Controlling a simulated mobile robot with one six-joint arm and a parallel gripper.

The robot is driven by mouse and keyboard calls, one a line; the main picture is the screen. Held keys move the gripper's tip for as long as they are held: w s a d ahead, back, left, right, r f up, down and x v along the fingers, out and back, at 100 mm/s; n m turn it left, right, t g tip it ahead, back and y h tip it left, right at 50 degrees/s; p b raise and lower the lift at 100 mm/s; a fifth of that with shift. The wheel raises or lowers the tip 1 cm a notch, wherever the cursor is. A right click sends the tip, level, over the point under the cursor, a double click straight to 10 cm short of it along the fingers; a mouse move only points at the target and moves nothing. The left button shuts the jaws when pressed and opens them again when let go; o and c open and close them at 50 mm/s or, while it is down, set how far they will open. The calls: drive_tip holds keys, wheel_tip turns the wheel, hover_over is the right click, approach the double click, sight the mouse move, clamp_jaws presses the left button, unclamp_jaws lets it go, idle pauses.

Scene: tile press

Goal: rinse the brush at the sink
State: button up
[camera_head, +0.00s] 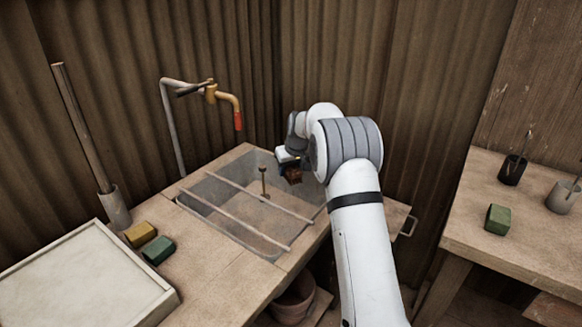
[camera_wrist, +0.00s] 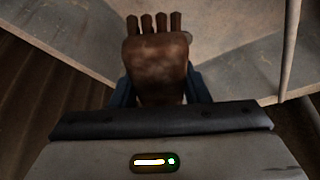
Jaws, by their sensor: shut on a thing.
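My gripper (camera_head: 289,163) is shut on a brown brush (camera_head: 293,176), above the back right part of the sink. In the wrist view the brush (camera_wrist: 157,65) sits between the blue fingers of my gripper (camera_wrist: 160,92); several short dark tufts show at its far end. The sink (camera_head: 213,197) is a grey basin sunk in the bench, with two rods across it. A thin brown upright piece (camera_head: 264,184) with a knob stands in it. The tap (camera_head: 226,97), brass with a red tip, is at the back, left of my gripper and apart from the brush. No water shows.
Yellow (camera_head: 139,234) and green (camera_head: 158,250) blocks lie left of the sink, beside a pale tray (camera_head: 75,283). A tall pole stands in a grey holder (camera_head: 115,207). The right table (camera_head: 465,215) holds cups and a green block. Corrugated walls close the back.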

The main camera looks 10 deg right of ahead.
drive_tip(key=shift+f+b, duration=6)
drive_tip(key=shift+f, duration=4.05)
drive_tip(key=shift+r+p, duration=6.95)
drive_tip(key=shift+r, duration=4.15)
